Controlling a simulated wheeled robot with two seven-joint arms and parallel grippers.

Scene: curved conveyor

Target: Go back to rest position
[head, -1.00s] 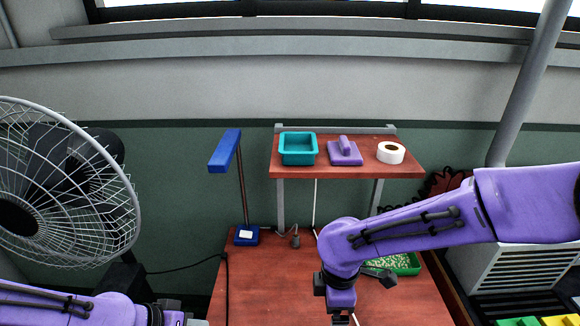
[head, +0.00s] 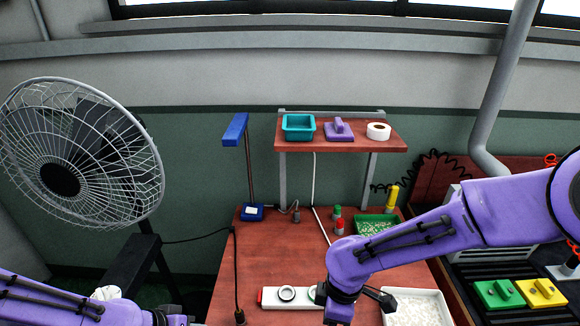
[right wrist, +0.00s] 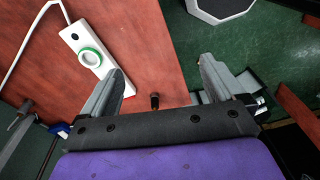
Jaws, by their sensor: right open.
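My right arm comes in from the right in the head view, bent over the front of the red table (head: 280,255). My right gripper (right wrist: 160,78) is open and empty in the right wrist view, with its two grey fingers spread over the table edge and green floor. In the head view its fingers are mostly hidden by my own wrist. My left arm lies low at the bottom left of the head view. Its gripper end is cut off by the bottom edge, and its fingers do not show.
A white strip with rings (head: 276,299) and a white tray (head: 425,310) lie near my right gripper. A green tray (head: 374,222) and small bottles stand behind. A blue lamp (head: 236,129), fan (head: 60,180) and shelf (head: 345,145) stand farther back. The table's middle is clear.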

